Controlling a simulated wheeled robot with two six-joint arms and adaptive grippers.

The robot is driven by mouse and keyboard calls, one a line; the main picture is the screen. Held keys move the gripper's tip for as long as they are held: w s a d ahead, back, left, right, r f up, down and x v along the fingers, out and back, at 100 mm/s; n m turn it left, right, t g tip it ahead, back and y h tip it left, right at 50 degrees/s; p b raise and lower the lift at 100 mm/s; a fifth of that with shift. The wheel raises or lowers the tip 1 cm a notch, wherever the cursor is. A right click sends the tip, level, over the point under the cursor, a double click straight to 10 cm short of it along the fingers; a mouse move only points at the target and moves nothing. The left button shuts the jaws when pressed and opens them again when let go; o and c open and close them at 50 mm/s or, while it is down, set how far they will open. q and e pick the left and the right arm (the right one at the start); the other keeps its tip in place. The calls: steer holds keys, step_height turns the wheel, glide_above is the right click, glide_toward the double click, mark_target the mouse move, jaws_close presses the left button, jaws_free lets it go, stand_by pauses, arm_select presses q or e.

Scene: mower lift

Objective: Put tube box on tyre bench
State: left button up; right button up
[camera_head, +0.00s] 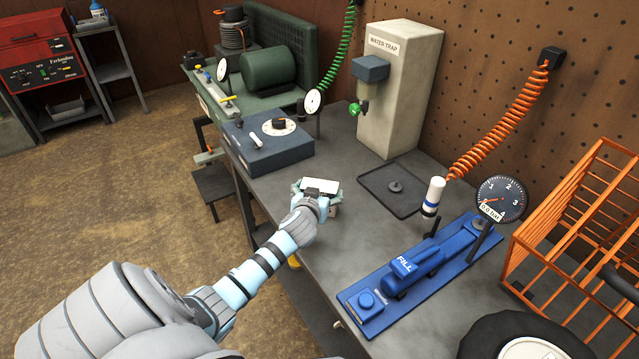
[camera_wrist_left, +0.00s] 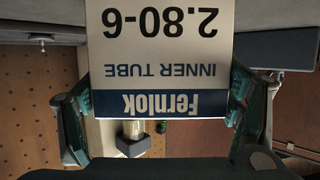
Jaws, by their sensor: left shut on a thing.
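The tube box (camera_wrist_left: 165,65) fills the middle of the left wrist view, a cream carton with a dark blue band reading "Fernlok" and "INNER TUBE 2.80-6" upside down. My left gripper (camera_wrist_left: 165,108) is shut on it, one finger at each side. In the head view the box (camera_head: 320,186) shows as a small pale top beyond my left gripper (camera_head: 318,196), which hides much of it. It is over the left part of the grey tyre bench (camera_head: 352,240); I cannot tell if it touches the top. My right gripper is not in view.
A dark blue box with a dial (camera_head: 265,145) stands behind the tube box. A black tray (camera_head: 393,188) lies to its right. A blue fill unit (camera_head: 410,270), a tyre (camera_head: 490,338) and an orange wire cage (camera_head: 580,225) take up the right side.

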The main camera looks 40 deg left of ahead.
arm_select(q)
steer(key=shift+w+f, duration=0.15)
steer(key=shift+f, duration=0.05)
steer(key=o, duration=1.2)
steer(key=shift+o, duration=0.2)
steer(key=shift+r, duration=0.2)
steer(key=shift+s+d+r, duration=0.15)
steer(key=shift+s+d, duration=0.05)
steer(key=shift+s, duration=0.05)
steer(key=p+v, duration=0.2)
steer(key=v, duration=0.9)
steer(key=shift+s, duration=0.15)
